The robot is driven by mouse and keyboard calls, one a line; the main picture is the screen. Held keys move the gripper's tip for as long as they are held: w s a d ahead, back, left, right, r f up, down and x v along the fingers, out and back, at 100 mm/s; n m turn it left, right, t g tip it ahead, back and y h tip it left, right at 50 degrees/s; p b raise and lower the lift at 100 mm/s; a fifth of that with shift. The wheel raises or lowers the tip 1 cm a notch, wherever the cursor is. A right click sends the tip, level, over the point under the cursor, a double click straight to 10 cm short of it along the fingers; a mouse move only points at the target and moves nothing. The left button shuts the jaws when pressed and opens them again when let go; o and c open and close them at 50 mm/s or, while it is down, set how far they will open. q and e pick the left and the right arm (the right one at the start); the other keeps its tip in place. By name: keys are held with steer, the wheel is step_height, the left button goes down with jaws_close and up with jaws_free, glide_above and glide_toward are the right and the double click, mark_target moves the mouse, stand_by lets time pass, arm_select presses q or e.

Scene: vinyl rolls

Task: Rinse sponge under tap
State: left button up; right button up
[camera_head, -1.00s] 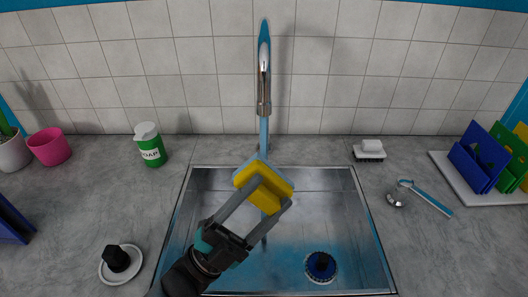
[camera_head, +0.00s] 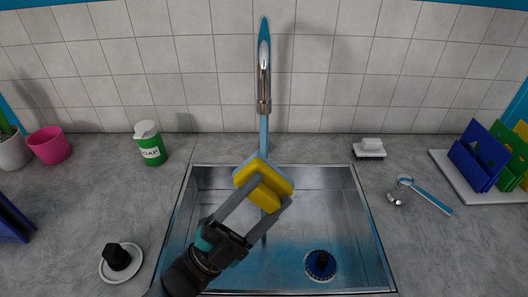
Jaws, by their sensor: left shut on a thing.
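A yellow sponge with a paler side (camera_head: 262,185) is held over the back part of the steel sink (camera_head: 330,215). My left gripper (camera_head: 262,204) comes up from the bottom and is shut on the sponge, one finger on each side. The tap (camera_head: 264,80) stands behind the sink against the tiled wall, and its chrome spout end is above the sponge in the picture. I see no clear stream of water. My right gripper does not show.
A green soap bottle (camera_head: 150,145) and pink cup (camera_head: 50,146) stand left of the sink. A white brush (camera_head: 369,149), a blue-handled ladle (camera_head: 425,195) and a rack with coloured boards (camera_head: 485,158) are at right.

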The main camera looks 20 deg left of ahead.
mark_target(263, 200)
arm_select(q)
steer(key=s+r+p, duration=0.2)
steer(key=shift+d+r+p, duration=0.15)
steer(key=shift+d+p, duration=0.15)
steer(key=shift+p, duration=0.05)
steer(key=s+r+p, duration=0.2)
steer(key=s+d+r+p, duration=0.1)
steer(key=p, duration=0.1)
steer(key=shift+s+r, duration=0.35)
steer(key=shift+s, duration=0.05)
stand_by(0.4)
